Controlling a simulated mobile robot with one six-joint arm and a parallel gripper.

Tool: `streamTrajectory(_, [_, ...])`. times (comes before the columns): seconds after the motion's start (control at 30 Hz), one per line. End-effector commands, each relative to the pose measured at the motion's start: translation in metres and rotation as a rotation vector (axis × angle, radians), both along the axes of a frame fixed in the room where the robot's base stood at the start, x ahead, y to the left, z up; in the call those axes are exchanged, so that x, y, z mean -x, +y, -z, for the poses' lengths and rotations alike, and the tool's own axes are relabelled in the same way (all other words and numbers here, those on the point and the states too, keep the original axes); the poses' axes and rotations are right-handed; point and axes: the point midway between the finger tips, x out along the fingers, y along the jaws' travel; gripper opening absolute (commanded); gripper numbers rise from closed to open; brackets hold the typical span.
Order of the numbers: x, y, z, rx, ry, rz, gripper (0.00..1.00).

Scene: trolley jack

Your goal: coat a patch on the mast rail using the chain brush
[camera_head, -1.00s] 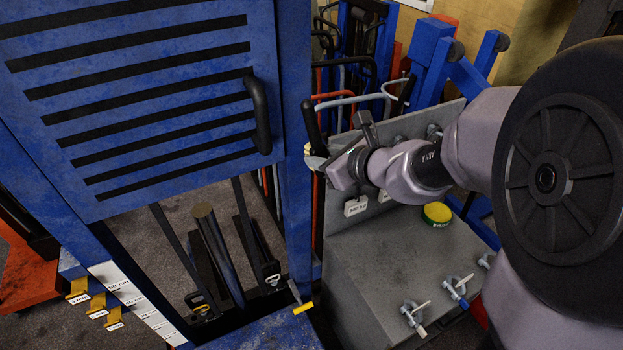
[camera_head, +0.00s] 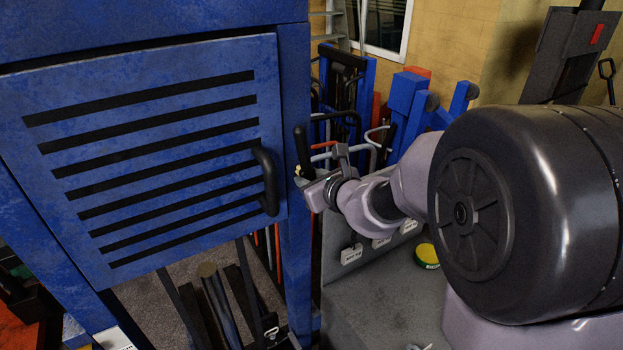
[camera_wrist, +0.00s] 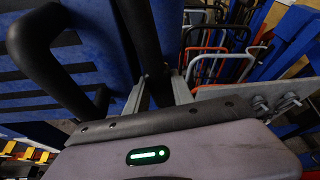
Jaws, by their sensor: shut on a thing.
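My gripper (camera_head: 308,186) is shut on a black-handled tool, which I take to be the chain brush (camera_head: 303,152). The handle stands roughly upright above the fingers, and a small pale part shows beside the fingertips. In the wrist view the black handle (camera_wrist: 143,45) rises between the two grey fingers (camera_wrist: 157,95). The brush's working end is hidden there. The blue upright post (camera_head: 296,240), which looks like the mast rail, stands just left of and behind the gripper. I cannot tell whether the brush touches it. No coated patch can be made out.
A blue slatted panel (camera_head: 160,215) with a black handle (camera_head: 267,182) is close left of the gripper. A yellow-green round tin (camera_head: 426,256) sits on the grey surface (camera_head: 385,300) at right. Hooked bars and blue frames (camera_head: 410,100) crowd the back.

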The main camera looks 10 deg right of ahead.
Motion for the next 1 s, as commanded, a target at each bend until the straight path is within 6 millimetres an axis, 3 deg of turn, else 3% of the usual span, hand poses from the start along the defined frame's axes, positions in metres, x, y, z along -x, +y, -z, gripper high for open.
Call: streamTrajectory(1.0, [-0.011,0.003,0.000,0.000,-0.001,0.000,0.00])
